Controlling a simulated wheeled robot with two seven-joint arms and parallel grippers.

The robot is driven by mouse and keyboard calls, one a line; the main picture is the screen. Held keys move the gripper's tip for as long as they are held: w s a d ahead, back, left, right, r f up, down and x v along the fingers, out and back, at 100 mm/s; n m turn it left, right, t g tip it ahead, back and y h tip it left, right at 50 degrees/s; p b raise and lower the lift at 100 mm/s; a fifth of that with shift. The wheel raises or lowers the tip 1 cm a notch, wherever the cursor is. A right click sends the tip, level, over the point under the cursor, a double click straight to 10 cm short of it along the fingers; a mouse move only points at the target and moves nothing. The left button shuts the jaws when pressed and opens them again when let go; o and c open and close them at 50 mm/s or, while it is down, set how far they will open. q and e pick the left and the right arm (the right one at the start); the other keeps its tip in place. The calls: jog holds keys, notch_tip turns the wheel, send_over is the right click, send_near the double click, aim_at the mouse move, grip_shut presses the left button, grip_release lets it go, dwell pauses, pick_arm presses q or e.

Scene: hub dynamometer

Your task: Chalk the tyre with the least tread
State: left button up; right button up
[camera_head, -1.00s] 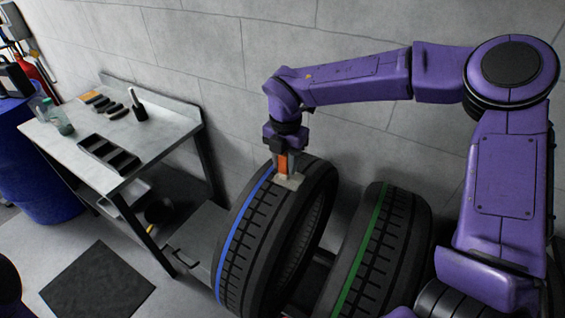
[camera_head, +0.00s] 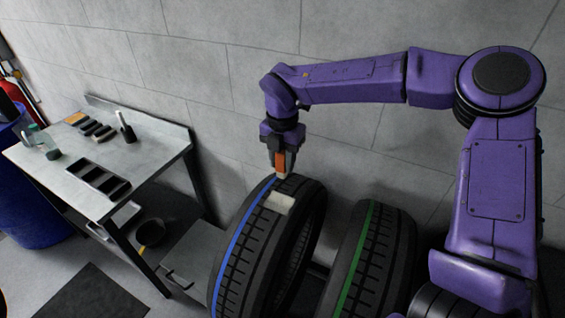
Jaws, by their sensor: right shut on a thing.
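My right gripper (camera_head: 281,160) is shut on an orange stick with a pale tip (camera_head: 281,175), which looks like the chalk. It points down at the top of the blue-striped tyre (camera_head: 232,262). A pale chalk-like patch (camera_head: 280,203) lies across that tyre's tread, just below the tip in the picture. The tip seems apart from the patch; whether it touches the tyre I cannot tell. The green-striped tyre (camera_head: 360,262) stands upright to the right, partly cut off by the bottom edge. My left gripper is not in view.
A metal workbench (camera_head: 60,165) at left holds a black compartment tray (camera_head: 100,178), several small dark blocks, a bottle (camera_head: 36,135) and a dark cup with a pale handle (camera_head: 126,130). A grey block wall (camera_head: 230,60) runs close behind the tyres.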

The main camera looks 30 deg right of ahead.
jog(key=shift+a+r, duration=0.1)
jog(key=shift+r, duration=0.75)
